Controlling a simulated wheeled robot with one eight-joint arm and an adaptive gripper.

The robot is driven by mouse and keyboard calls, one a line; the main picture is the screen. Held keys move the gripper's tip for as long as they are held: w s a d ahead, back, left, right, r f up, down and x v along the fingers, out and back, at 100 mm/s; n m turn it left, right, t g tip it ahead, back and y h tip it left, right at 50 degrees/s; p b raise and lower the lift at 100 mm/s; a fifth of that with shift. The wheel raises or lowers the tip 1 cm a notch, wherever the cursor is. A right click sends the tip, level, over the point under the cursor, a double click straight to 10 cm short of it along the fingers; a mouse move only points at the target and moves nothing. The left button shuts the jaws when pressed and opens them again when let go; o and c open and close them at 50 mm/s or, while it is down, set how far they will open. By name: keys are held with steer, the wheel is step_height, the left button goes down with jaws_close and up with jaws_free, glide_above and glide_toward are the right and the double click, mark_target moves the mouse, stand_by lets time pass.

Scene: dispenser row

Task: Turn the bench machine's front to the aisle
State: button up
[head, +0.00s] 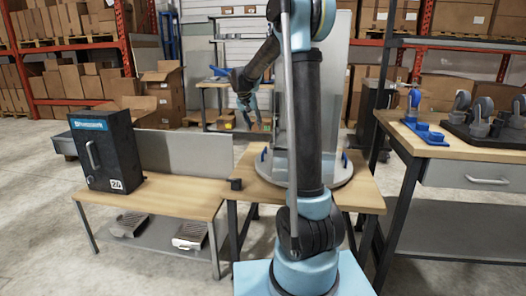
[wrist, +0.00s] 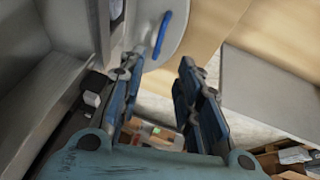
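A tall grey machine (head: 335,110) stands upright on the middle bench, partly hidden behind my arm. Under it is a round grey turntable (head: 339,176) with blue handles; one handle (head: 263,155) shows at its left edge. In the wrist view, a blue handle (wrist: 162,36) lies on the pale disc just beyond my fingers. My gripper (head: 247,112) is left of the machine, above the bench level, pointing down. In the wrist view my gripper (wrist: 160,78) has its fingers apart with nothing between them. Which face of the machine is its front cannot be told.
A black box (head: 105,150) with a handle and a label stands on a low wooden bench (head: 180,195) at left. A grey panel (head: 185,152) stands behind it. A small black block (head: 236,184) sits at the middle bench's left edge. A workbench (head: 480,146) with parts is at right.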

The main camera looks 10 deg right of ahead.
steer(key=x, duration=1.8)
steer(key=shift+w, duration=0.35)
